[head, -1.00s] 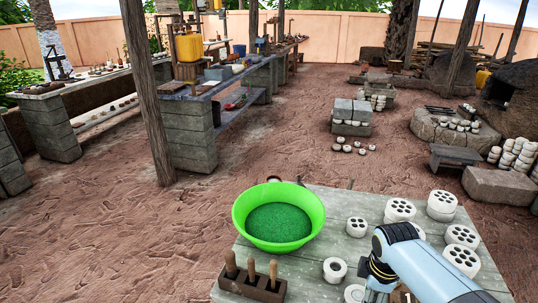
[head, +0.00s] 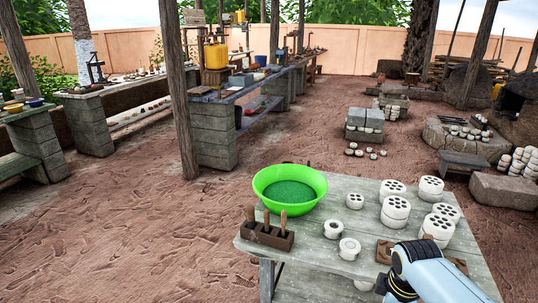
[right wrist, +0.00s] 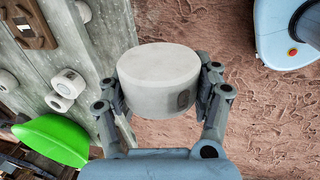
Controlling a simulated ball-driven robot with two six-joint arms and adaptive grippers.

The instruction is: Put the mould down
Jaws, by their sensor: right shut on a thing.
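A white, round, drum-shaped mould (right wrist: 158,72) fills the middle of the right wrist view. My right gripper (right wrist: 166,88) is shut on it, one finger on each side, and a darker round mark shows on the mould's side. In that view the mould appears over the red ground beside the table's edge. In the head view my right arm comes in at the lower right and mostly hides the gripper. My left gripper is not in view.
The plank table (head: 312,238) carries a green basin (head: 323,182), a wooden block with upright handles (head: 267,236), several white moulds with holes (head: 395,211) and small white rings (head: 349,248). Bare table shows around the rings. Open ground lies to the left.

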